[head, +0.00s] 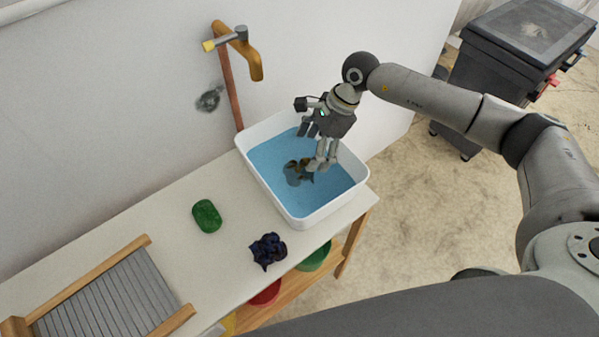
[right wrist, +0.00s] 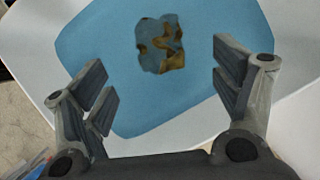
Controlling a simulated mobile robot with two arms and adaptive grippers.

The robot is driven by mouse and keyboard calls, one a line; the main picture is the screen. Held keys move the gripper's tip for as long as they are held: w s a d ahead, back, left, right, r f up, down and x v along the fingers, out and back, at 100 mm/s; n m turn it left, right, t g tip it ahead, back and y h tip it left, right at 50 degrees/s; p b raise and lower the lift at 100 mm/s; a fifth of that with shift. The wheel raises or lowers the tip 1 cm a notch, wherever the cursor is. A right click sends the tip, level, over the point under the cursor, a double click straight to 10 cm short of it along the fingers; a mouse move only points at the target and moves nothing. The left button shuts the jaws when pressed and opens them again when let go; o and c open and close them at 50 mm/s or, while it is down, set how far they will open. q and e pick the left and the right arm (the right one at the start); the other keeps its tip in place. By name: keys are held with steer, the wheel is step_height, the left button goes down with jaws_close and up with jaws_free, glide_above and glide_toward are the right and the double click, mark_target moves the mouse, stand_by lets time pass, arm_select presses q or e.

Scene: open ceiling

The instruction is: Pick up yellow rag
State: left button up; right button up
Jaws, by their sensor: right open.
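The yellow rag (head: 298,171) looks like a crumpled brownish-yellow cloth, partly blue-grey, in the blue water of the white basin (head: 357,172). In the right wrist view the rag (right wrist: 161,44) lies beyond the fingertips, roughly centred between them. My right gripper (head: 313,147) is open and empty above the basin, pointing down near the rag. Its two fingers also show spread apart in the right wrist view (right wrist: 163,78), with a gap to the rag. How deep the rag sits in the water is unclear. My left gripper is not in view.
A green sponge-like block (head: 207,216) and a dark blue crumpled cloth (head: 268,251) lie on the white table (head: 170,227). A washboard (head: 112,300) is at lower left. A tap (head: 240,45) sticks out from the wall behind the basin. A dark grill (head: 520,45) stands at upper right.

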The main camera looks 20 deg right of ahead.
mark_target(302, 167)
steer(key=x, duration=0.2)
steer(key=shift+a+f, duration=0.1)
steer(key=shift+f, duration=0.25)
steer(key=shift+a+f+p, duration=0.15)
steer(key=shift+f+p, duration=0.1)
steer(key=shift+p, duration=0.2)
steer(key=p+x, duration=0.1)
steer(key=x, duration=0.2)
steer(key=shift+f, duration=0.35)
steer(key=shift+a+f, duration=0.2)
steer(key=shift+f, duration=0.2)
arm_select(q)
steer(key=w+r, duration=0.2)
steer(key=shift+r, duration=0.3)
arm_select(e)
steer(key=shift+s, duration=0.1)
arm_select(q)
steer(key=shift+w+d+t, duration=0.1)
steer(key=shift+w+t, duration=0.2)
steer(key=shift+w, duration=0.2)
arm_select(e)
steer(key=c, duration=0.8)
steer(key=shift+r, duration=0.1)
